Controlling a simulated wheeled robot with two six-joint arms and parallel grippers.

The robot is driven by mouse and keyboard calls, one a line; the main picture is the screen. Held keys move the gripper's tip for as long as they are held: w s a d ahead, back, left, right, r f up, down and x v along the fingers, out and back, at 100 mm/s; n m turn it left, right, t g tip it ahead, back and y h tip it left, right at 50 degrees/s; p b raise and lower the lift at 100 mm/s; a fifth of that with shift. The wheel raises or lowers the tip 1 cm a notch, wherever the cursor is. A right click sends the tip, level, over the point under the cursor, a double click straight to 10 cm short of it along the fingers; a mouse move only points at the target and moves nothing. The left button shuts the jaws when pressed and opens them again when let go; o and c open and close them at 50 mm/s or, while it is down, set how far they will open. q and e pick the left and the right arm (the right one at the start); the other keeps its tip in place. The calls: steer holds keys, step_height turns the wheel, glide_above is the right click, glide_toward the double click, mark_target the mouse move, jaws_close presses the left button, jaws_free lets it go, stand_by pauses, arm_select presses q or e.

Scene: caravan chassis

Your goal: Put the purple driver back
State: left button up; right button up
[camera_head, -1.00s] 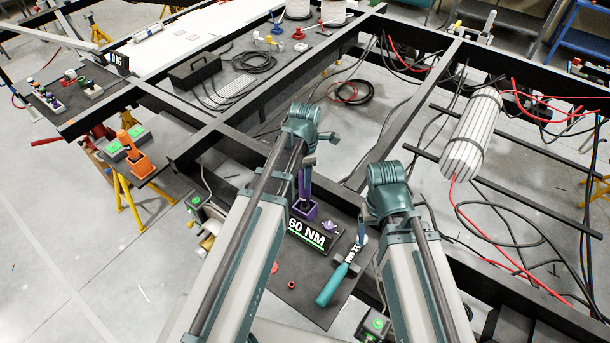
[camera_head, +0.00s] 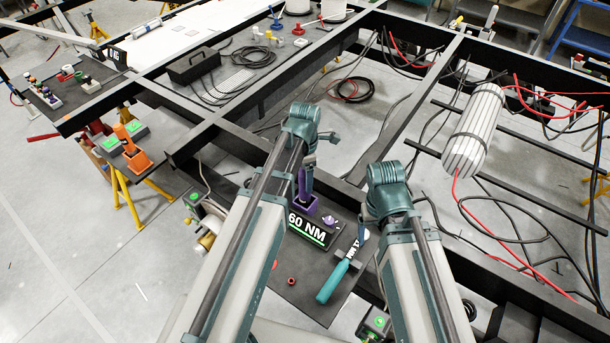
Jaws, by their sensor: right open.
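A purple driver (camera_head: 302,184) stands upright at a purple holder (camera_head: 307,205) on the dark work board (camera_head: 292,268). I cannot tell whether it is fully seated. My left gripper (camera_head: 306,184) points down right at the driver, its fingers mostly hidden behind the wrist and driver. I cannot tell whether it grips it. My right gripper (camera_head: 362,236) is open above the board, near the teal-handled wrench (camera_head: 342,270), and looks empty.
A "60 NM" sign (camera_head: 307,228) stands in front of the holder. An orange tool (camera_head: 134,158) is on a yellow-legged stand at left. Black frame beams (camera_head: 250,160) surround the board. A striped cylinder (camera_head: 470,130) and loose cables lie at right.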

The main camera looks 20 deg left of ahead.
arm_select(q)
step_height(320, 180, up, 14)
steer(key=p, duration=1.4)
steer(key=shift+f, duration=0.1)
steer(key=shift+s+d+f+m, duration=0.15)
steer(key=shift+s+d+m, duration=0.05)
steer(key=shift+m, duration=0.1)
steer(key=s+d+f+m+b, duration=0.1)
steer(key=s+d+m+b, duration=0.1)
steer(key=m, duration=0.7)
steer(key=s+d+f+m+b, duration=0.2)
steer(key=s+d+m, duration=0.2)
steer(key=s+m, duration=0.3)
steer(key=s+d+f+m+y+b, duration=0.1)
steer(key=s+d+m, duration=0.3)
steer(key=m, duration=0.7)
steer(key=shift+s+f+m+b, duration=0.4)
steer(key=shift+s+f+b, duration=0.1)
steer(key=shift+f, duration=0.2)
